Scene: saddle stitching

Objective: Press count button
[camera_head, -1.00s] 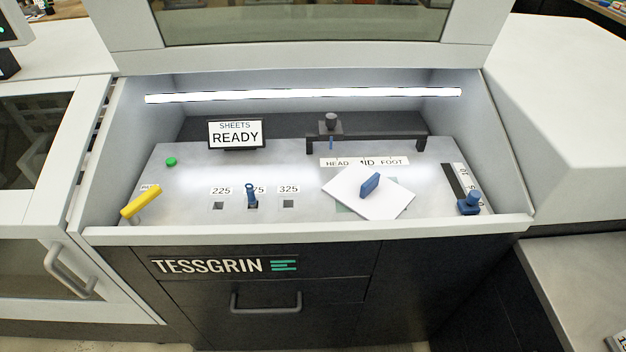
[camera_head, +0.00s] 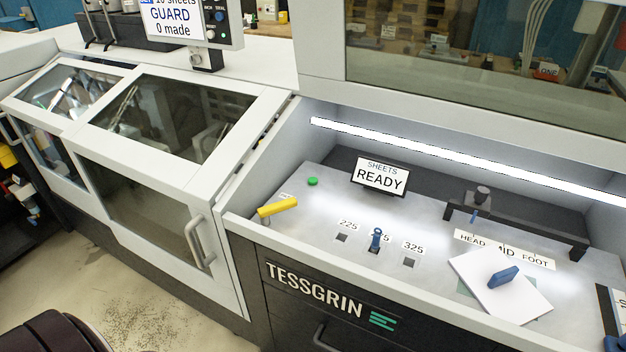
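A control panel (camera_head: 217,24) with small round buttons stands at the top, beside a screen (camera_head: 172,21) reading "GUARD" and "0 made". The panel's top is cut off and its small labels are hard to read, so I cannot tell which button is for count. A green button (camera_head: 312,181) sits on the grey deck inside the lit bay, left of a sign (camera_head: 381,175) reading "SHEETS READY". Neither of my grippers is in view.
The deck also holds a yellow handle (camera_head: 277,207), a blue peg (camera_head: 376,239) by the number labels, and white sheets (camera_head: 479,272) with a blue block (camera_head: 502,277). Floor shows at lower left.

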